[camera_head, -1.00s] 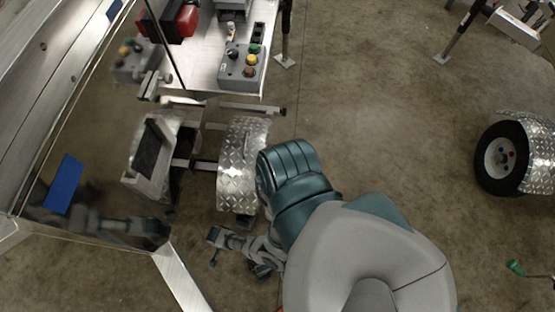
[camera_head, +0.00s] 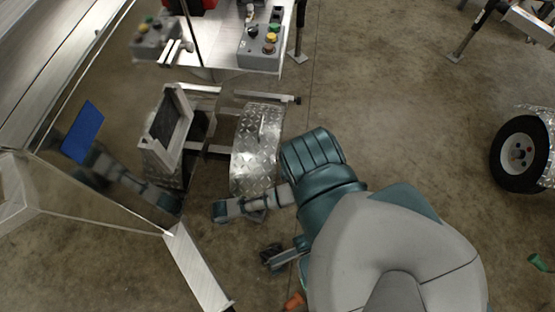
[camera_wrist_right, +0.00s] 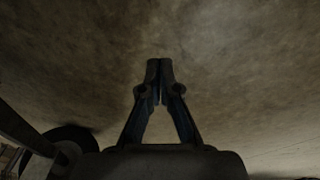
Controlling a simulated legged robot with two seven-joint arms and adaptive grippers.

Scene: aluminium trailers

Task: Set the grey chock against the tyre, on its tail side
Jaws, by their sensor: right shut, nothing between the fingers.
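The near trailer's tyre is under a diamond-plate fender (camera_head: 256,150) and is hidden from above in the head view. A dark round tyre (camera_wrist_right: 72,140) shows at the lower left of the right wrist view. My right gripper (camera_head: 222,211) is low beside the fender's lower end in the head view. In the wrist view its fingers (camera_wrist_right: 160,78) are together, with nothing between them and bare floor beyond.
A grey control box (camera_head: 262,45) sits on the trailer deck above. An open metal frame (camera_head: 166,130) stands left of the fender. A second wheel (camera_head: 520,153) is far right, with a green object (camera_head: 538,262) below it. An orange piece (camera_head: 294,300) shows at the bottom. Floor between the trailers is clear.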

